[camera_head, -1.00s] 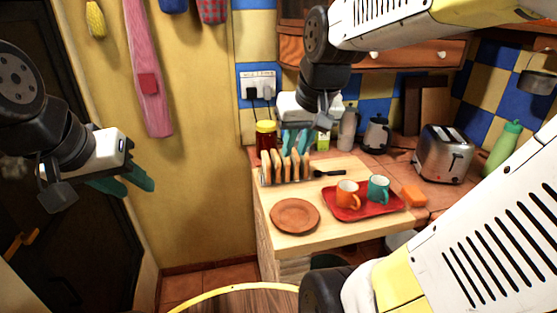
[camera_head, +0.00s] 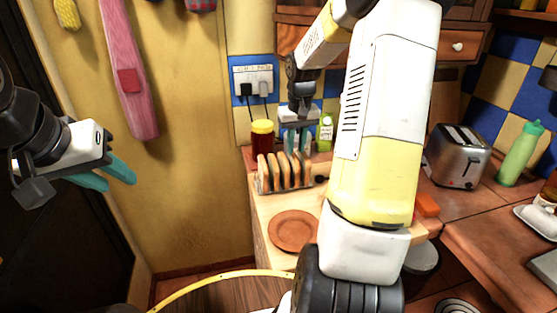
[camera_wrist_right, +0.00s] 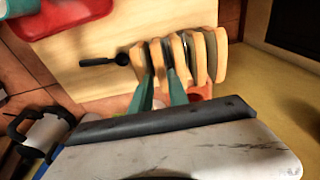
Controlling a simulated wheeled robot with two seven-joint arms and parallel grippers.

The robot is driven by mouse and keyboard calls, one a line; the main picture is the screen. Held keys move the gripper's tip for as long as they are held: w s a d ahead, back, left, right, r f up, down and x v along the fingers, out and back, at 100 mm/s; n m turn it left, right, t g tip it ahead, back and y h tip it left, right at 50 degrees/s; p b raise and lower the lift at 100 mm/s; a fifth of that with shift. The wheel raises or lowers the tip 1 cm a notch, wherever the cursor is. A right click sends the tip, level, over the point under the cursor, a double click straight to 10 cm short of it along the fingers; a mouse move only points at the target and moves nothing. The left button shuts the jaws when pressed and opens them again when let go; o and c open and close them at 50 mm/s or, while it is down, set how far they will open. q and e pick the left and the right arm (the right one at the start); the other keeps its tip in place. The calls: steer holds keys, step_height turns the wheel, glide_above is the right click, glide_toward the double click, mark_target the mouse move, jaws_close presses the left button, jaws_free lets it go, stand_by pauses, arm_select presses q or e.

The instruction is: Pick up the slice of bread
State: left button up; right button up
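Several slices of bread (camera_head: 283,170) stand upright in a toast rack (camera_head: 262,188) on the wooden worktop. The slices also show in a row in the right wrist view (camera_wrist_right: 196,58). My right gripper (camera_head: 297,142) is above and just behind the rack, pointing down. In the wrist view its two teal fingers (camera_wrist_right: 160,76) are apart, with their tips near the tops of the slices and one slice seen between them. I cannot tell whether they touch it. My left gripper (camera_head: 108,176) is open and empty at the far left, away from the counter.
A brown plate (camera_head: 293,230) lies in front of the rack. A red-lidded-in-yellow jar (camera_head: 262,138) and a green bottle (camera_head: 325,132) stand behind it. A dark-handled utensil (camera_wrist_right: 105,61) and red tray (camera_wrist_right: 60,14) lie beside it. A toaster (camera_head: 459,156) is at right.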

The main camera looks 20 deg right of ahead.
mark_target(294, 156)
steer(key=f, duration=0.3)
steer(key=w+f, duration=0.1)
steer(key=f, duration=0.1)
jaws_close()
steer(key=shift+r, duration=0.15)
